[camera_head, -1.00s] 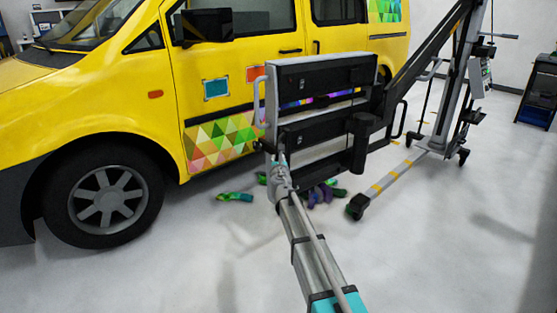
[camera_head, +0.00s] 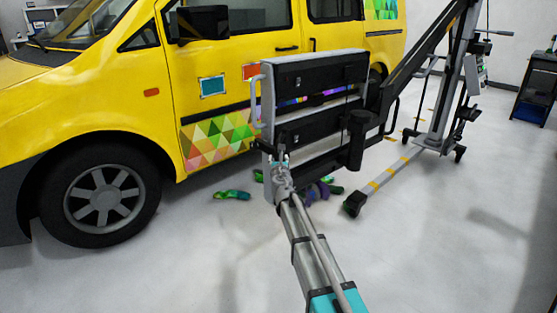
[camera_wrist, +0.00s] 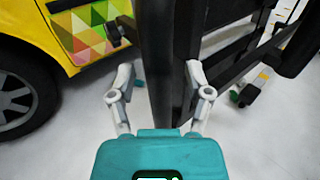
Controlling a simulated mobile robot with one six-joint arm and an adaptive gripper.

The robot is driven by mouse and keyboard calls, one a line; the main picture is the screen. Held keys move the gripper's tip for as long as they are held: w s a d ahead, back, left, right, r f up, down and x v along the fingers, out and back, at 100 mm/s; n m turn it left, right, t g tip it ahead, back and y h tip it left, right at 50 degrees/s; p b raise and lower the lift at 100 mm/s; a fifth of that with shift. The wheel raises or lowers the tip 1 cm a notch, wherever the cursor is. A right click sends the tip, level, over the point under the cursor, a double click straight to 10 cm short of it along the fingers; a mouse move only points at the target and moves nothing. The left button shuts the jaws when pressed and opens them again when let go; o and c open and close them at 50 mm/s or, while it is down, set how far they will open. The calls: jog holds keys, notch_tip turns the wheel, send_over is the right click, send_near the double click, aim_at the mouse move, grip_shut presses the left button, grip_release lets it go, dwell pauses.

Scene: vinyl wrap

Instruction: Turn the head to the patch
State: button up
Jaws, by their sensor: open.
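The head (camera_head: 318,73) is a pair of dark panels with pale edges on a wheeled stand (camera_head: 435,100), upright in front of the yellow van (camera_head: 90,100). Candidate patches on the van's side are a teal rectangle (camera_head: 213,86), a partly covered orange one (camera_head: 250,72) and a multicoloured triangle area (camera_head: 215,138). I cannot tell which is the patch. My gripper (camera_head: 282,158) is at the head's lower left corner. In the wrist view my gripper (camera_wrist: 158,78) is open, with a dark upright part of the head (camera_wrist: 158,50) between its fingers; contact is unclear.
Crumpled colourful scraps (camera_head: 232,195) lie on the floor below the head, with more purple ones (camera_head: 317,192) beside my arm. The stand's floor leg (camera_head: 385,180) with yellow marks reaches forward. A dark cart (camera_head: 537,90) stands far right. The right foreground floor is clear.

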jog(key=shift+s, duration=0.1)
jog(key=s+d, duration=0.1)
jog(key=s, duration=1)
jog(key=shift+s+d, duration=0.25)
jog(key=shift+s, duration=0.15)
dwell(0.6)
